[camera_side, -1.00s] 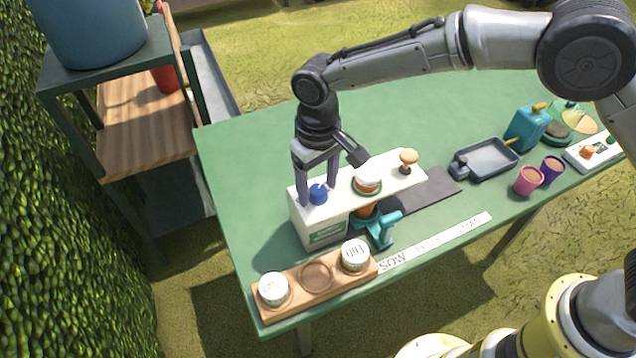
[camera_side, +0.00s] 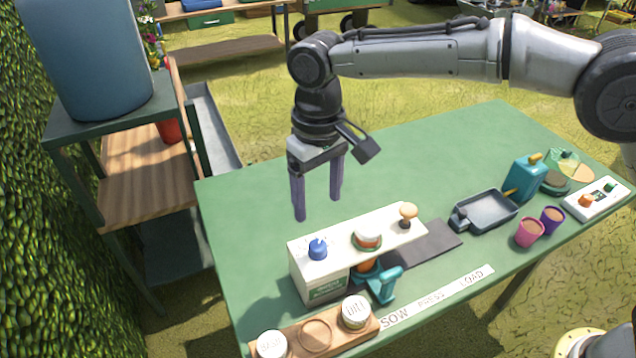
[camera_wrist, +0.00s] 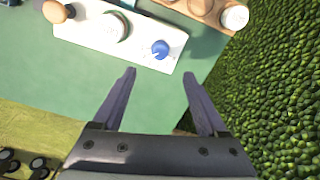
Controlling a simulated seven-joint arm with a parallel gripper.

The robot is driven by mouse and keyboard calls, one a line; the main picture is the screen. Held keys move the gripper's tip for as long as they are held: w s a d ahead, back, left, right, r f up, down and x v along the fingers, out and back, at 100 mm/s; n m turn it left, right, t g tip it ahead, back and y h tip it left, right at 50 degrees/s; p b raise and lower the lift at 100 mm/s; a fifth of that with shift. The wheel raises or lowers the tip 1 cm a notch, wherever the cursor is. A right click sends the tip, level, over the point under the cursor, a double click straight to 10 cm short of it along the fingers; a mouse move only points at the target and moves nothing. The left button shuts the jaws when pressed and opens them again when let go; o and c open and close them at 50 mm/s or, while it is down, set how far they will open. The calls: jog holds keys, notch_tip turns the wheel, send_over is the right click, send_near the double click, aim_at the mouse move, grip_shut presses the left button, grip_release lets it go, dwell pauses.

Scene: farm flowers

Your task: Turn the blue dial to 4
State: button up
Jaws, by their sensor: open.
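The blue dial (camera_side: 318,249) sits on the left end of the top of a white machine (camera_side: 343,262). In the wrist view the dial (camera_wrist: 160,48) has small marks around it, too small to read. My gripper (camera_side: 318,208) is open and empty. It hangs above and behind the dial, with its fingers pointing down and clear of the machine. In the wrist view my gripper's fingers (camera_wrist: 159,75) are spread apart with green table between them, and the dial lies beyond their tips.
The machine also carries a jar (camera_side: 367,238) and a wooden knob (camera_side: 408,212), with a teal handle (camera_side: 384,284) in front. A wooden rack (camera_side: 283,339) holds white-lidded jars. A grey tray (camera_side: 487,212) and cups (camera_side: 530,231) stand right. The green table (camera_side: 420,150) behind is clear.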

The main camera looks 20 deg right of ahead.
jog(key=shift+r, duration=1.25)
jog(key=d+r+m+t, duration=0.1)
jog(key=d+r+m, duration=0.1)
jog(key=d+r, duration=0.7)
jog(key=s+d+r+m+t+y, duration=0.1)
jog(key=s+d+r, duration=0.25)
jog(key=d, duration=0.25)
jog(key=s+d+r+m+t, duration=0.1)
jog(key=s+d+r, duration=0.25)
jog(key=d, duration=0.35)
jog(key=s+d+f+t, duration=0.25)
jog(key=s+d, duration=0.35)
jog(key=s, duration=0.4)
jog(key=s+d+f+n+h, duration=0.1)
jog(key=s+d+f, duration=0.2)
jog(key=s+f, duration=0.5)
notch_tip(320, 180, down, 3)
jog(key=shift+r, duration=0.15)
